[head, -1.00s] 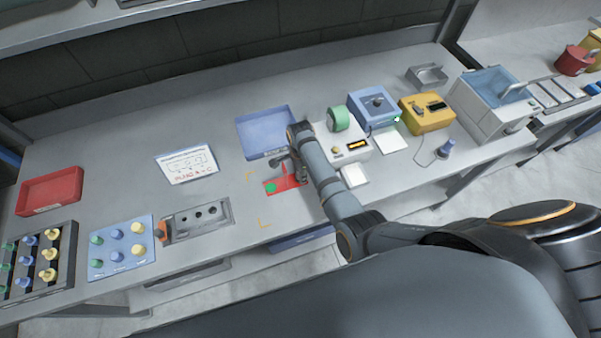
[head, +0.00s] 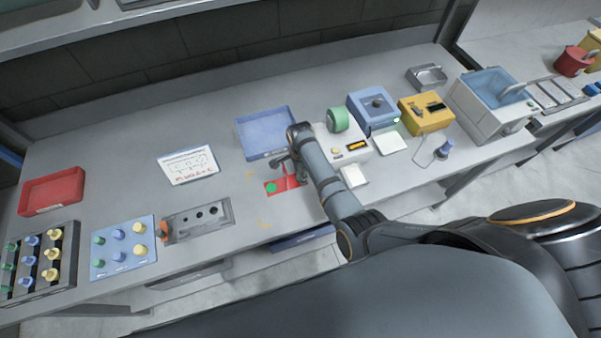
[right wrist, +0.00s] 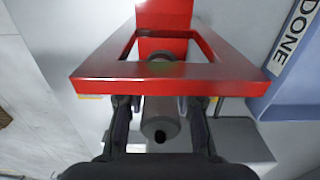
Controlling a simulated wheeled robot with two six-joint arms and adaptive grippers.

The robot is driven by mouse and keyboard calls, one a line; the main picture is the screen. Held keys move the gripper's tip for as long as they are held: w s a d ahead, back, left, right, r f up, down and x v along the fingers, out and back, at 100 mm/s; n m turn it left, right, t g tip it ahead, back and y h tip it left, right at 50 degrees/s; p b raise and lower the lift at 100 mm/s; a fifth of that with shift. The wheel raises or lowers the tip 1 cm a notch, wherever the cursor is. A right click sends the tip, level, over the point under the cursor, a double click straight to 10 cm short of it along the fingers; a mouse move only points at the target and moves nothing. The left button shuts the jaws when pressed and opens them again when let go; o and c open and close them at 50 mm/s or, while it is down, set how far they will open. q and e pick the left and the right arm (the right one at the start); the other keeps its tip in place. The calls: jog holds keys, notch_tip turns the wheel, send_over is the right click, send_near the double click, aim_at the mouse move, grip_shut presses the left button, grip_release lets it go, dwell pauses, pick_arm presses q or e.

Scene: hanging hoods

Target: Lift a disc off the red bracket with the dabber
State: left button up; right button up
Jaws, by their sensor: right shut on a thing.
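The red bracket (head: 292,182) stands near the front of the bench in the head view, with a green disc (head: 271,188) at its left part. In the right wrist view the bracket (right wrist: 175,70) shows as a red frame with an opening. My right gripper (right wrist: 160,112) is shut on the dabber, a grey cylinder (right wrist: 161,120), right at the bracket. The dabber's far end shows in the opening with a greenish patch (right wrist: 168,69); whether it touches a disc, I cannot tell. In the head view my right gripper (head: 284,165) is partly hidden by its arm. My left gripper is out of view.
A blue tray (head: 268,132) lies behind the bracket; its "DONE" label (right wrist: 294,38) shows in the right wrist view. A white device with a green roll (head: 338,119) stands to the right. A grey holder (head: 200,216) and a blue peg board (head: 122,248) are at left.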

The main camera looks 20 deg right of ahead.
notch_tip(320, 180, up, 2)
jog(key=shift+w+r+p, duration=0.1)
jog(key=shift+r+p, duration=0.05)
jog(key=shift+p, duration=0.6)
jog(key=shift+r, duration=1)
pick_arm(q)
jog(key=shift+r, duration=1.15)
pick_arm(e)
jog(key=shift+r, duration=1.15)
jog(key=shift+f, duration=0.1)
